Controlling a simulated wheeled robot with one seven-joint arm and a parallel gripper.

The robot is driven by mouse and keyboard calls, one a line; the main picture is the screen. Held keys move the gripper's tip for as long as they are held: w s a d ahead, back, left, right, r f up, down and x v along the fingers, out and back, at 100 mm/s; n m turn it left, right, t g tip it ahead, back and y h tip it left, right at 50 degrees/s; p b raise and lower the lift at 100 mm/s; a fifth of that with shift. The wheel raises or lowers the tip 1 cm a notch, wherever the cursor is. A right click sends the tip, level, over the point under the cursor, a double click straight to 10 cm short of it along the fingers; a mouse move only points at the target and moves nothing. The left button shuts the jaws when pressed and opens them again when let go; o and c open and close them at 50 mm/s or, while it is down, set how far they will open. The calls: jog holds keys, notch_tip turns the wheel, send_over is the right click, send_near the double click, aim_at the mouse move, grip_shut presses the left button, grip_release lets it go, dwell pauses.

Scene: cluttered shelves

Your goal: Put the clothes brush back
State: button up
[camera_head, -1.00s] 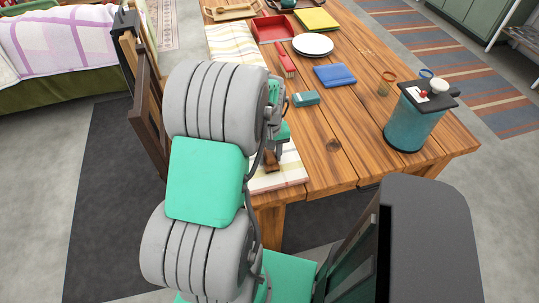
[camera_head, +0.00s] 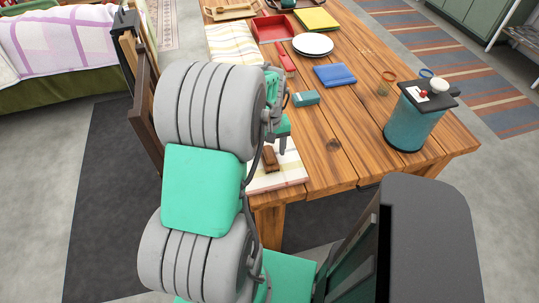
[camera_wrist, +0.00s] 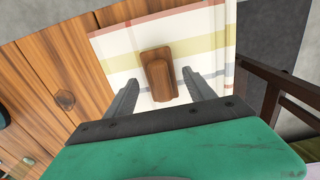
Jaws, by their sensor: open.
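The clothes brush appears to be the brown wooden block (camera_head: 270,159) lying on a striped cloth near the table's front left edge. The wrist view shows the brush (camera_wrist: 158,74) with its long side pointing roughly towards my gripper. My gripper (camera_head: 283,142) is partly hidden behind my arm in the head view. In the wrist view its two fingers are apart and empty, one on each side of the brush's near end in the picture. I cannot tell how far above the cloth they are.
The striped cloth (camera_wrist: 112,57) lies under the brush. A blue canister (camera_head: 412,126) stands right. Dark wooden frames (camera_head: 146,119) stand beside the table's left side.

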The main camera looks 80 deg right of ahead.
aim_at(269, 154)
notch_tip(269, 154, up, 10)
jog(key=f, duration=0.1)
jog(key=w+a+r+n+h, duration=0.1)
jog(key=w+a+r+n, duration=0.1)
jog(key=w+a, duration=0.6)
jog(key=w+a+r+n, duration=0.25)
jog(key=w+a, duration=0.25)
jog(key=w, duration=0.7)
jog(key=w+a+n+t, duration=0.1)
jog(key=w+a+n, duration=0.1)
jog(key=a, duration=1.2)
jog(key=w+a+n+t+y, duration=0.1)
jog(key=a+n, duration=0.4)
jog(key=a, duration=0.9)
jog(key=w+t, duration=0.1)
jog(key=w, duration=0.1)
jog(key=shift+w+f, duration=0.2)
jog(key=shift+w, duration=0.1)
jog(key=shift+n, duration=0.25)
